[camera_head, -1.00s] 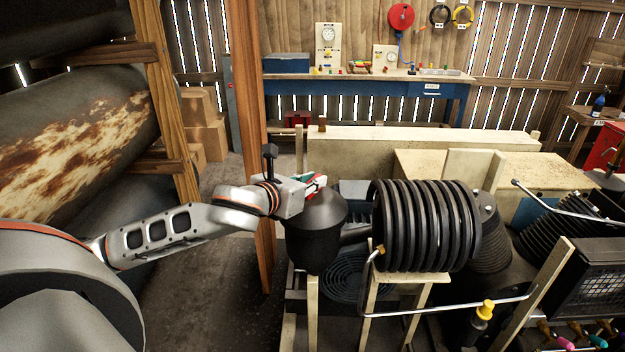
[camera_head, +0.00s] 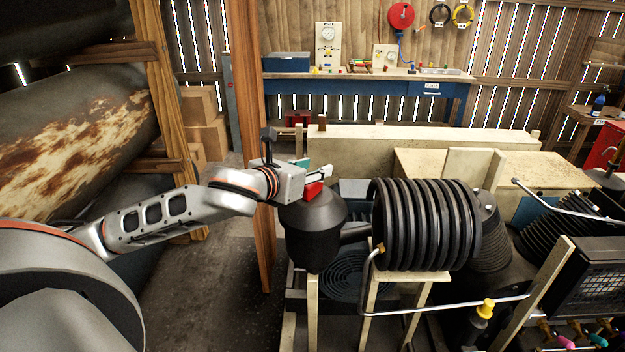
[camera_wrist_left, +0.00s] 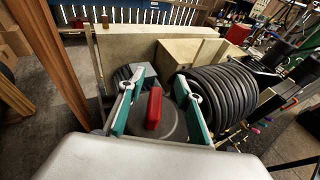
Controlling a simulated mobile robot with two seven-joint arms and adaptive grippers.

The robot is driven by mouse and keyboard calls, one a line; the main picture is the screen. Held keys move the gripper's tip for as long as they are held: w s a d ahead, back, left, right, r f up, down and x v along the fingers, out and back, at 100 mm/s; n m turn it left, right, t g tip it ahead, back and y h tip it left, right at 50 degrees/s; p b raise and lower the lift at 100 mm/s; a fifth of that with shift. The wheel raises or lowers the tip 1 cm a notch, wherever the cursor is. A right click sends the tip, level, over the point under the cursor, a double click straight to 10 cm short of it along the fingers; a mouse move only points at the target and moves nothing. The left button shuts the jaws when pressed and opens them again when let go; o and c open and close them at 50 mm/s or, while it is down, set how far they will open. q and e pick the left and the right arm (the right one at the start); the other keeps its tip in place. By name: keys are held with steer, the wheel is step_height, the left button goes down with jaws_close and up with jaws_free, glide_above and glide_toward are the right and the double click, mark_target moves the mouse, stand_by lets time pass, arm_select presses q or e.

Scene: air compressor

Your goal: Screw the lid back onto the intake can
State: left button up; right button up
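The intake can (camera_head: 313,250) is a dark can at the left end of the compressor. Its dark cone-shaped lid (camera_head: 325,212) sits on top, with a red block-shaped handle (camera_head: 313,189) standing up from it. In the left wrist view the red handle (camera_wrist_left: 154,107) stands between the teal fingers, over the round dark lid (camera_wrist_left: 172,122). My left gripper (camera_head: 312,171) is above the lid; in its wrist view the gripper (camera_wrist_left: 158,88) is open, with gaps on both sides of the handle. How tightly the lid sits cannot be told. My right gripper is not in view.
A ribbed black cylinder (camera_head: 425,225) stands right of the can. A bent metal pipe (camera_head: 450,310) runs in front. A wooden post (camera_head: 248,130) rises behind my left arm. A blue workbench (camera_head: 365,90) stands at the back. Open floor (camera_head: 210,300) lies left of the can.

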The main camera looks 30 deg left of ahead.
arm_select(q)
step_height(320, 180, up, 6)
steer(key=shift+r, duration=0.25)
